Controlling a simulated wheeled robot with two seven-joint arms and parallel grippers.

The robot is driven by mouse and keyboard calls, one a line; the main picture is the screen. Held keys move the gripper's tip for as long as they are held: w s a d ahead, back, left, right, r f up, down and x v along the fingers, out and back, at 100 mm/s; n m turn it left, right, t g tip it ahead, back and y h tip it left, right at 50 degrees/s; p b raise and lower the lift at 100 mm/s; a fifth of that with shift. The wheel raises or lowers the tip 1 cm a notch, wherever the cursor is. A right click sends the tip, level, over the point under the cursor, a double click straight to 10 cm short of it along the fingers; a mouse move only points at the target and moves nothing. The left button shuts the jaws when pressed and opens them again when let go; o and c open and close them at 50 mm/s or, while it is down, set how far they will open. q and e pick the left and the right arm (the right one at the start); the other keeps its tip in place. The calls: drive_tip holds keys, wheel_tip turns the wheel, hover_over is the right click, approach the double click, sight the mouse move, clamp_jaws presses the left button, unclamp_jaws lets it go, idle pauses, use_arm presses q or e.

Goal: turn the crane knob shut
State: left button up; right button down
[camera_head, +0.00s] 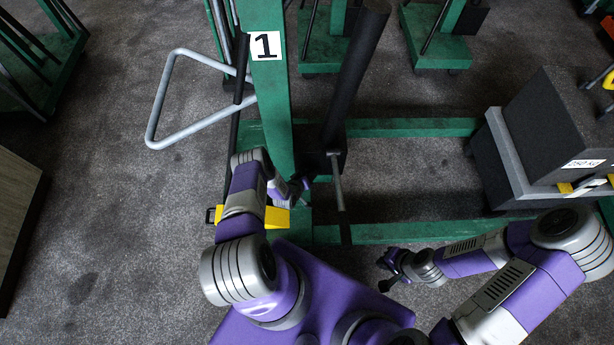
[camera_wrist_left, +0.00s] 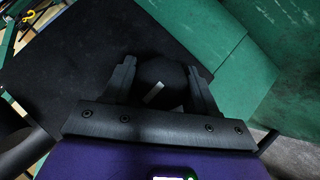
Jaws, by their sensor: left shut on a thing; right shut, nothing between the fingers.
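The green crane (camera_head: 272,105) with the number 1 plate stands in front of me, with a black cylinder rising from a dark block at its foot. In the left wrist view, the dark round knob (camera_wrist_left: 166,74) with a pale stripe sits between the two fingers of my left gripper (camera_wrist_left: 162,84), which is shut on it. In the head view my left gripper (camera_head: 302,187) is low beside the crane's post, and the knob cannot be made out there. My right gripper (camera_head: 388,272) is shut and empty, over the floor right of my base, apart from the crane.
A grey lever (camera_head: 337,182) sticks out from the crane's foot, right of my left gripper. A bent grey handle (camera_head: 160,98) projects left of the post. Dark weight blocks (camera_head: 555,125) stand at the right. Green floor beams (camera_head: 400,232) cross before me. Open floor lies left.

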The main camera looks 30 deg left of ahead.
use_arm(q)
drive_tip(key=o, duration=1)
drive_tip(key=shift+c, duration=0.2)
drive_tip(key=p+v, duration=0.3)
drive_tip(key=v, duration=0.4)
drive_tip(key=shift+s+r, duration=0.2)
drive_tip(key=shift+s, duration=0.1)
